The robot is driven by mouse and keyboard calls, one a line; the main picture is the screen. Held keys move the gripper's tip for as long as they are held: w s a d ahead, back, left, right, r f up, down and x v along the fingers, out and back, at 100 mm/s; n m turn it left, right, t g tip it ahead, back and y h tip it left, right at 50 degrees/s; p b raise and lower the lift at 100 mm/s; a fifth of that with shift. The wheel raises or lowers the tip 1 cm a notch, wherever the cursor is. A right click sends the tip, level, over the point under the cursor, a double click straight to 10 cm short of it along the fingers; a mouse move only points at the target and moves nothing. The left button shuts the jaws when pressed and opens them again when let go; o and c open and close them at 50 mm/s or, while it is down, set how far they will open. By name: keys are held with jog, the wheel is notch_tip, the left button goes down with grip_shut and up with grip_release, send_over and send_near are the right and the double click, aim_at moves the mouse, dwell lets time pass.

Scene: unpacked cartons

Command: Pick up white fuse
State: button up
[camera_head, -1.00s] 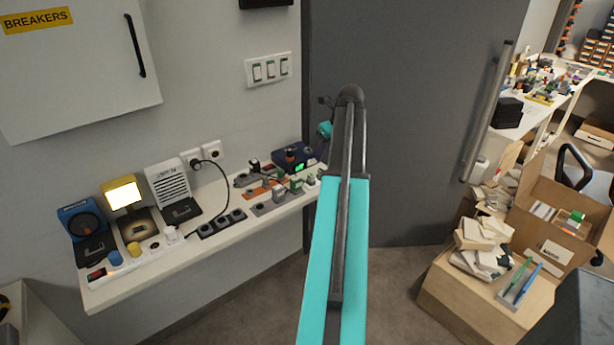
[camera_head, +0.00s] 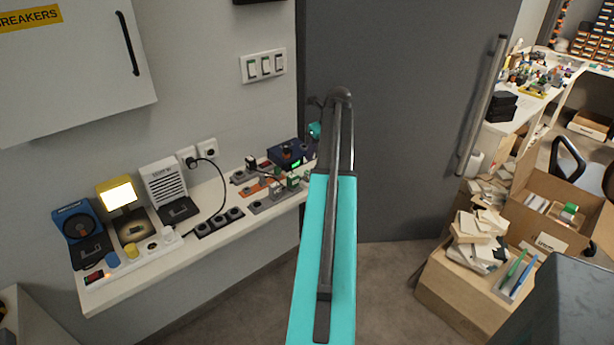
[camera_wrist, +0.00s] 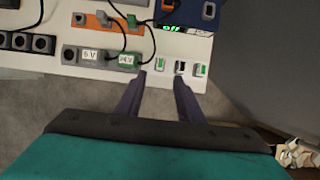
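A small white cylinder (camera_head: 168,234), which looks like the white fuse, stands on the wall shelf (camera_head: 250,224) in the head view. It is to the right of a yellow one (camera_head: 132,250) and a blue one (camera_head: 113,259). It is not in the wrist view. My gripper (camera_wrist: 160,80) is open and empty. Its two dark fingers point toward the shelf's front edge, near small white-and-green pieces. In the head view my arm mostly hides the gripper, which is at the shelf's right end, well right of the white fuse.
A lit yellow lamp (camera_head: 117,194), a white speaker box (camera_head: 164,183) and a black cord (camera_head: 222,190) stand between or behind the shelf items. A row of black sockets (camera_head: 218,222) lies right of the fuse. A grey door (camera_head: 400,120) stands right of the shelf.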

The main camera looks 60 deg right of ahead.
send_over(307, 172)
jog(key=s, duration=0.2)
jog(key=shift+s+a+f+p, duration=0.1)
jog(key=shift+a+f+p, duration=0.1)
jog(key=shift+f, duration=1.2)
jog(key=shift+s+a+f+p, duration=0.1)
jog(key=shift+f+p, duration=0.1)
jog(key=shift+f, duration=1.15)
jog(key=shift+d, duration=0.1)
jog(key=shift+p+x, duration=0.95)
jog(key=shift+x, duration=1.65)
grip_shut()
